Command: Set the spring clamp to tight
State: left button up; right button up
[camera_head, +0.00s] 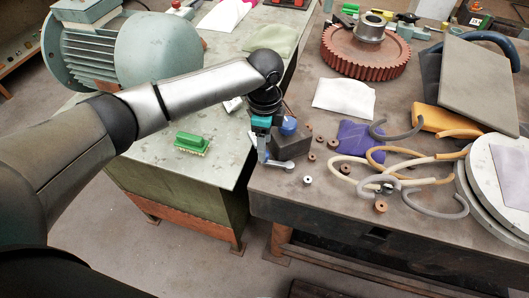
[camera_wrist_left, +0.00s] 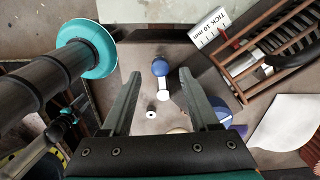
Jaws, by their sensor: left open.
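What looks like the spring clamp is a dark grey block (camera_head: 291,146) at the near left corner of the right-hand table, with a blue ball knob (camera_head: 289,125) above it. In the left wrist view the blue knob (camera_wrist_left: 160,67) sits at one end of a short pale lever (camera_wrist_left: 163,88). My left gripper (camera_head: 268,153) is over the block's left side in the head view. In the wrist view its two fingers (camera_wrist_left: 160,76) are apart, with the knob and lever showing between them. I cannot tell whether they touch. The lever's marked positions are not readable. My right gripper is not in view.
Several small brown rings, curved hose pieces and a purple cloth (camera_head: 360,138) lie right of the block. A white cloth (camera_head: 344,97) and red gear (camera_head: 365,53) lie behind. A green brush (camera_head: 191,143) and large motor (camera_head: 125,50) are on the left table.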

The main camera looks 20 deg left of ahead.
aim_at(277, 160)
pick_arm(q)
jog(key=shift+f, duration=2)
jog(key=shift+c, duration=0.3)
grip_shut()
